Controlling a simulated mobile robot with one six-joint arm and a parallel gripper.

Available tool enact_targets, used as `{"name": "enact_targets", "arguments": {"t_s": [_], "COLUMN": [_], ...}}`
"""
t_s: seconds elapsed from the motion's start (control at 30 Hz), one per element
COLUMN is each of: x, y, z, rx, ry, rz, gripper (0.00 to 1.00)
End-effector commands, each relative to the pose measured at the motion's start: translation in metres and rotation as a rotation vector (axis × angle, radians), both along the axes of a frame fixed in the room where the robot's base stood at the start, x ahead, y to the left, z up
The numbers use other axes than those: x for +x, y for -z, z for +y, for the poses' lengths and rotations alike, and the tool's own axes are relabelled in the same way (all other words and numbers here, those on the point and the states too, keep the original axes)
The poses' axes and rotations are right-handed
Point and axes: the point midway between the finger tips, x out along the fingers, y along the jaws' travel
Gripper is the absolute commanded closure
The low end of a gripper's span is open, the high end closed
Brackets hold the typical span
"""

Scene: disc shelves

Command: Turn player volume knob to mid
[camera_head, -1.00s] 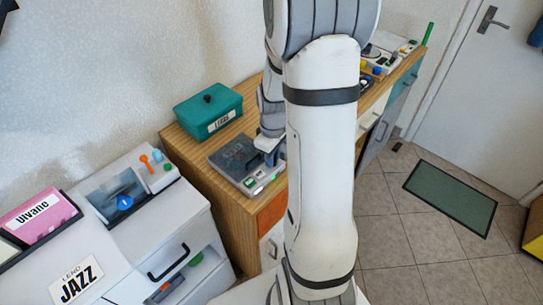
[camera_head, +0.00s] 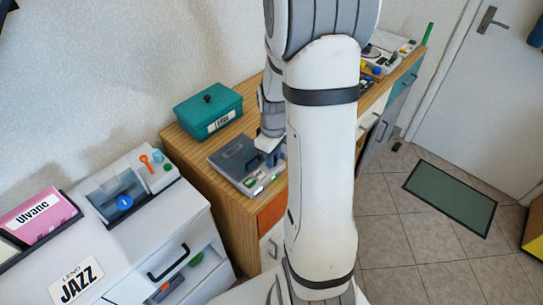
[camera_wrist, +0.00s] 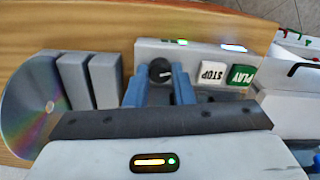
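The player (camera_head: 238,160) is a grey box with a dark lid on the wooden cabinet. In the wrist view its pale front panel (camera_wrist: 215,55) carries a small dark round volume knob (camera_wrist: 159,70), a white STOP button (camera_wrist: 212,72) and a green PLAY button (camera_wrist: 241,75). My gripper (camera_wrist: 160,75) has its two blue fingers on either side of the knob, very close to it. I cannot tell whether they touch it. In the head view my gripper (camera_head: 267,146) is at the player's right side, partly hidden by my arm.
A teal lidded box (camera_head: 208,110) stands behind the player. A shiny disc (camera_wrist: 30,105) and grey blocks (camera_wrist: 75,80) lie left of the knob in the wrist view. A white unit (camera_head: 150,225) stands at the left. A green mat (camera_head: 450,197) lies on open floor.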

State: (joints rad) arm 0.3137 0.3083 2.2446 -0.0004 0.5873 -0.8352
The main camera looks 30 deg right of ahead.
Motion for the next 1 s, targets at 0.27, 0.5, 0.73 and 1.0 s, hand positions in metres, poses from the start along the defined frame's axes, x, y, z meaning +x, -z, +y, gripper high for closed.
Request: {"name": "enact_targets", "arguments": {"t_s": [0.27, 0.5, 0.73, 1.0], "x": [-0.002, -0.001, 0.0, -0.001], "y": [0.001, 0.0, -0.028, -0.069], "z": [0.001, 0.0, 0.0, 0.0], "rx": [0.002, 0.001, -0.001, 0.0], "ry": [0.0, -0.001, 0.0, 0.0], "rz": [0.007, 0.003, -0.003, 0.001], "gripper": [0.57, 0.57, 0.57, 0.57]}}
